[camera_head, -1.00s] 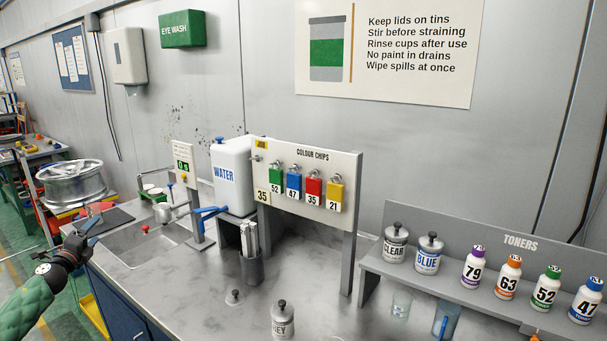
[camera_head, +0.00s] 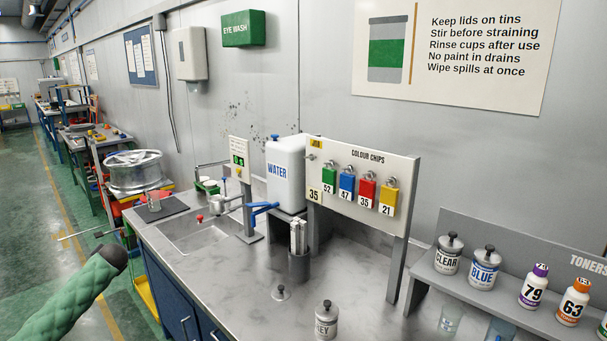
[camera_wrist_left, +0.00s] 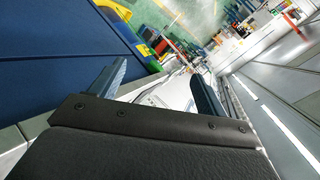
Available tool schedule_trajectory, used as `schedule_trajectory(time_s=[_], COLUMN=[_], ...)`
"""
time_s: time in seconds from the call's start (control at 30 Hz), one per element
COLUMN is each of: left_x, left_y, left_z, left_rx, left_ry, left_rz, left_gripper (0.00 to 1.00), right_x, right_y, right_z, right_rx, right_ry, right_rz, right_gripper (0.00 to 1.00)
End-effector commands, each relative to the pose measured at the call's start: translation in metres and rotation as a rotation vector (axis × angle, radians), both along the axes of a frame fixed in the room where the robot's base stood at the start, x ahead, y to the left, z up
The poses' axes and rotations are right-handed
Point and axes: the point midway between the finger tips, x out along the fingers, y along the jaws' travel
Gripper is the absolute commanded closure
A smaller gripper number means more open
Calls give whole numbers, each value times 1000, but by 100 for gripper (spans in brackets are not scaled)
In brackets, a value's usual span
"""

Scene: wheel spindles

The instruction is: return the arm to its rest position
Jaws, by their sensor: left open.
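My left arm (camera_head: 72,297), with its green padded sleeve, comes in at the lower left of the head view, beside the bench front and over the floor. The blue cabinet front (camera_wrist_left: 50,60) lies to the left of the fingers in that view. My right gripper is not in view.
The grey bench (camera_head: 235,290) with a sink (camera_head: 195,232) is right of my arm. A wheel (camera_head: 134,171) stands behind the sink. A water tank (camera_head: 285,172), a colour chip board (camera_head: 345,162) and a toner shelf (camera_head: 505,292) stand on the bench. The green floor (camera_head: 30,220) at left is open.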

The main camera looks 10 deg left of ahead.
Motion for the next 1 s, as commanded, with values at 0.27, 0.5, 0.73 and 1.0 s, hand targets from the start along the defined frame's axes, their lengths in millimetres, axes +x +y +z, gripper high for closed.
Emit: schedule_trajectory(time_s=[0.27,0.5,0.73,1.0], left_x=[-11,-27,-66,-134], left_y=[-40,-93,-179,-292], left_z=[-60,-130,-227,-329], left_rx=[-61,-121,-222,-358], left_ry=[48,98,173,257], left_rz=[-18,-57,-109,-160], left_gripper=[24,24,24,24], right_x=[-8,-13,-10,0], right_y=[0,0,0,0], right_z=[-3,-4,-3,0], right_rx=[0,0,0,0], right_ry=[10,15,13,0], right_rz=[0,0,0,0], right_gripper=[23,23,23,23])
